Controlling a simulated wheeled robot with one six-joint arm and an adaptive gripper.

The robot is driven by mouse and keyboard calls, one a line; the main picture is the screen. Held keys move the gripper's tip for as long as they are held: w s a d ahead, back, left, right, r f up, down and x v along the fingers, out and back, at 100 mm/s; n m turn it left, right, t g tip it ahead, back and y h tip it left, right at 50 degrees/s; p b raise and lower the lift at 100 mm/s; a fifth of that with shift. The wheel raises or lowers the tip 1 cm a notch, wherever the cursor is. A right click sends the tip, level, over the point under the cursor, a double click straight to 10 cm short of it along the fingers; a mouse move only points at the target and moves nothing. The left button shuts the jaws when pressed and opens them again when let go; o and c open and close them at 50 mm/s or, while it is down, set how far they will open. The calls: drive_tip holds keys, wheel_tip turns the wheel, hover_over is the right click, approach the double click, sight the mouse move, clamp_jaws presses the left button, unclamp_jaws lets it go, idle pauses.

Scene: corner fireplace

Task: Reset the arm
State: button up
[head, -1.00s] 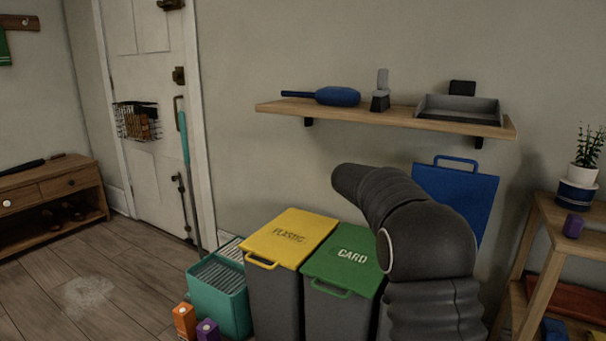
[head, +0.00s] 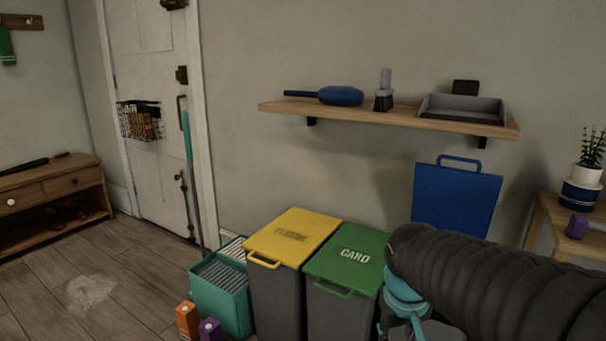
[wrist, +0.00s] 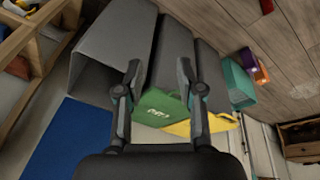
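My gripper (wrist: 160,85) is in the wrist view with its two fingers spread apart and nothing between them. In the head view my arm comes in from the lower right, and part of the teal-coloured gripper (head: 403,300) shows at the bottom; its fingertips are not visible there. The gripper is in front of the bins, near the right edge of the green CARD bin (head: 346,255). The yellow PLASTIC bin (head: 290,237) stands left of it. A bin with its blue lid (head: 455,200) raised is behind my arm; its open body (wrist: 115,50) shows in the wrist view.
A wall shelf (head: 390,115) above the bins holds a blue duster, a brush and a dustpan. A teal crate (head: 220,300) and small cartons (head: 187,320) stand left of the bins. A wooden stand (head: 545,225) with a plant is at right.

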drive_tip(key=s+a+r+m+t+y, duration=0.1)
drive_tip(key=s+r+t, duration=0.1)
drive_tip(key=s, duration=0.9)
drive_tip(key=shift+s+r+t, duration=0.15)
drive_tip(key=shift+s+t, duration=0.05)
drive_tip(key=shift+t, duration=0.1)
idle(0.6)
